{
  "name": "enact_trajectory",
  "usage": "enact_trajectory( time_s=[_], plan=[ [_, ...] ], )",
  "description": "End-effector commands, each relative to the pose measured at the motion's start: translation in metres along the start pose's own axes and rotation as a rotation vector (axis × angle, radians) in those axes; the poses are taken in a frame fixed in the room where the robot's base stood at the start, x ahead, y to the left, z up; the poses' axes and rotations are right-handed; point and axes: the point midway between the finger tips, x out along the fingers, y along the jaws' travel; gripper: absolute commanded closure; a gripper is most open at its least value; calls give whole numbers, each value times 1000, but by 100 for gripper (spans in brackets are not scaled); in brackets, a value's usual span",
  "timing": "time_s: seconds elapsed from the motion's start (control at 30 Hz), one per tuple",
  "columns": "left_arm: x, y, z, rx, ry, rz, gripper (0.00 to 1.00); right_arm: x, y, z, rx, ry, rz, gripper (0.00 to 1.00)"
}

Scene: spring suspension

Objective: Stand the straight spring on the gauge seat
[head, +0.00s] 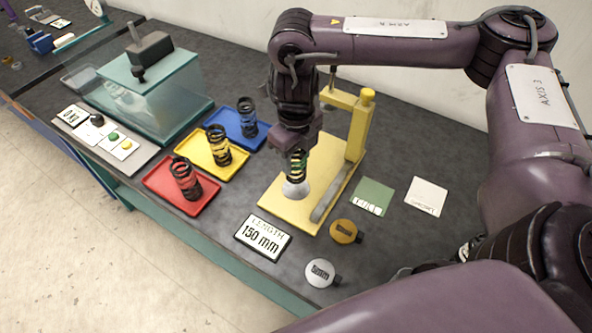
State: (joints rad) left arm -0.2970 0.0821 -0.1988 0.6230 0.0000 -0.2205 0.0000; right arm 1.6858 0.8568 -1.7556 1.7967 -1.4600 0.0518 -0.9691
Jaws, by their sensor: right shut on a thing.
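My right gripper (296,150) comes down from above and is shut on a dark coil spring (297,171). The held spring looks upright and straight, with its upper coils partly hidden by the gripper. It is directly over the pale round gauge seat (296,190) on the yellow gauge base (283,212). The spring's lower end is at or very close to the seat; I cannot tell whether it touches. The yellow gauge post (359,125) stands just right of the gripper. My left gripper is not in view.
Red (158,182), yellow (192,157) and blue (226,121) trays each hold a dark spring; the red tray's spring (185,178) leans. A "150 mm" sign (263,237) lies in front of the gauge. Round tags and cards lie to its right. A teal-topped clear box (160,100) stands behind left.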

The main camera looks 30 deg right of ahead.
Motion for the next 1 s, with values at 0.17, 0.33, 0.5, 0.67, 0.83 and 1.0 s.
enact_trajectory(
  time_s=[0.17, 0.33, 0.5, 0.67, 0.83, 1.0],
  plan=[
    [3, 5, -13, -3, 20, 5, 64, 14, 0, 0, 0, -1, 1, 85],
    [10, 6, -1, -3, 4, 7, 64, 38, 0, 0, 1, 2, 3, 85],
    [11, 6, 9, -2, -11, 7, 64, 47, 0, 0, 0, -1, 0, 85],
    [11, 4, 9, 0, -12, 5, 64, 46, 0, 0, -1, -2, 0, 85],
    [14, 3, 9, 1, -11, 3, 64, 50, 0, 0, 0, -1, 0, 85],
    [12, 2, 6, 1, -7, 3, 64, 49, 0, 0, 0, -1, 0, 34]
  ],
)
